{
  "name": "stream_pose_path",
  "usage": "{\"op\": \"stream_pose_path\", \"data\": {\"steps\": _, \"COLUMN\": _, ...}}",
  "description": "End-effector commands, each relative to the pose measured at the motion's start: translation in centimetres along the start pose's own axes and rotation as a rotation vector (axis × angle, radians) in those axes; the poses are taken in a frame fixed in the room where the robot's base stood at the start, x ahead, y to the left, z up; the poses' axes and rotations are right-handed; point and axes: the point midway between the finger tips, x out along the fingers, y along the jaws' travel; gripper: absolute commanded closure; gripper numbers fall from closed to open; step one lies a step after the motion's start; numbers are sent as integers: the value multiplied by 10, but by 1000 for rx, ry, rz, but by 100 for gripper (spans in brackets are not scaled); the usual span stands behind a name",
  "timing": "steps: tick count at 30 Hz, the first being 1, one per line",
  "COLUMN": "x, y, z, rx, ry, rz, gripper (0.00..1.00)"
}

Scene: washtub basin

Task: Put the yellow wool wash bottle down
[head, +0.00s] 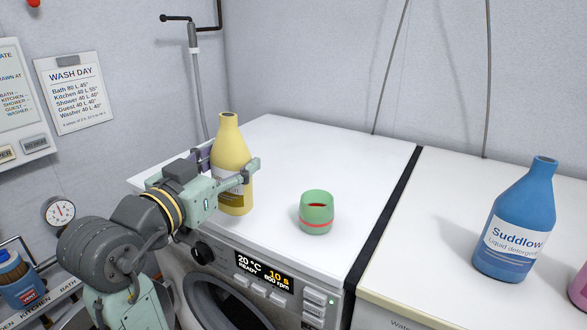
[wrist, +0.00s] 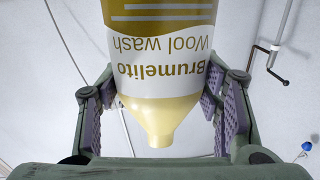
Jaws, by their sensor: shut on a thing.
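The yellow wool wash bottle (head: 231,150) is upright at the left front of the white washing machine top in the head view. My gripper (head: 232,172) is shut around its body from the left. In the wrist view the bottle (wrist: 155,112) shows upside down, with its "Brumelito Wool wash" label, between the purple finger pads of my gripper (wrist: 157,105). The bottle's base is at the machine's top near its front edge; I cannot tell whether it touches.
A green cup (head: 317,213) with a red band stands right of the bottle. A blue detergent bottle (head: 517,222) stands on the right-hand machine, past a dark gap (head: 384,216). The white top (head: 280,150) behind the bottle and cup is clear.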

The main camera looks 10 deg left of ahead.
Motion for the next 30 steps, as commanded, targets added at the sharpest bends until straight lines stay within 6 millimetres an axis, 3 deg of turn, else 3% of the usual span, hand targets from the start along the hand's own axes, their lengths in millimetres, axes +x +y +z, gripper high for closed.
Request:
{"op": "stream_pose_path", "data": {"steps": 3, "x": -12, "y": 9, "z": 1, "rx": -40, "ry": 2, "rz": 30, "gripper": 95}}
{"op": "stream_pose_path", "data": {"steps": 7, "x": -4, "y": 8, "z": 1, "rx": -60, "ry": 0, "rz": 46, "gripper": 95}}
{"op": "stream_pose_path", "data": {"steps": 21, "x": 99, "y": -30, "z": 12, "rx": -60, "ry": 0, "rz": 45, "gripper": 95}}
{"op": "stream_pose_path", "data": {"steps": 30, "x": 126, "y": -40, "z": 16, "rx": -56, "ry": 2, "rz": 44, "gripper": 95}}
